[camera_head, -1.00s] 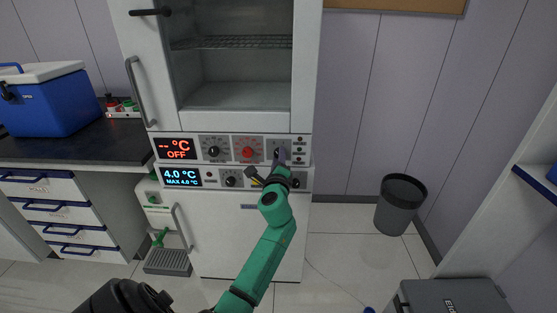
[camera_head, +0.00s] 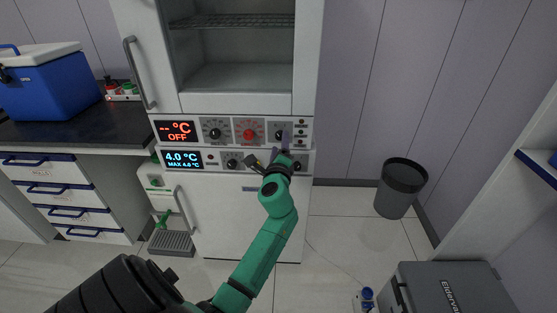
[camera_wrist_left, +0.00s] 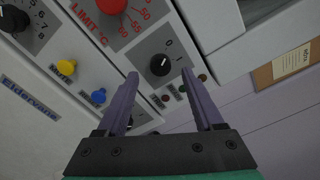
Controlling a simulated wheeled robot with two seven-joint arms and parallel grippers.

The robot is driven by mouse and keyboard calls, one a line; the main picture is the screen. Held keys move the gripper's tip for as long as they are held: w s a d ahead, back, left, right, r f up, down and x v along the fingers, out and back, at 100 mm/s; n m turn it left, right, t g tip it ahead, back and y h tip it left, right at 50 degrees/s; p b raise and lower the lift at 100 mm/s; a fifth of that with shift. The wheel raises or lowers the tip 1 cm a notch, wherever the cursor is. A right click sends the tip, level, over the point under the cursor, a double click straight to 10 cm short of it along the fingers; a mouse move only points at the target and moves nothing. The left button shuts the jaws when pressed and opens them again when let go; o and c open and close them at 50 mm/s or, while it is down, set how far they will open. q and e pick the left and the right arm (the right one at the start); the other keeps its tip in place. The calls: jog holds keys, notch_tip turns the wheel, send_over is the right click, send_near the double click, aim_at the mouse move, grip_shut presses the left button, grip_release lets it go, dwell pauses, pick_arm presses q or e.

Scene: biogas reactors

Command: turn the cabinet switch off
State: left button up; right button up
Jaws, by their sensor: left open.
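The cabinet switch (camera_wrist_left: 160,66) is a black round knob on a grey square plate, with 0 and I marks beside it. Its white pointer line is small, and I cannot tell surely which mark it points at. In the head view the switch (camera_head: 281,134) sits at the right of the upper control panel, partly behind my gripper. My left gripper (camera_wrist_left: 160,76) is open, its two purple fingers on either side of the knob in the picture; contact cannot be told. It also shows in the head view (camera_head: 285,138). My right gripper is not in view.
The upper display (camera_head: 177,131) reads OFF and the lower display (camera_head: 182,160) reads 4.0 °C. A red knob (camera_head: 249,133) and a black knob (camera_head: 214,133) are left of the switch. A grey bin (camera_head: 400,190) stands right, and a grey case (camera_head: 447,287) lies lower right.

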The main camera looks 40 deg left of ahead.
pick_arm(q)
jog(key=b+v, duration=0.1)
jog(key=v, duration=1.1)
jog(key=shift+w, duration=0.1)
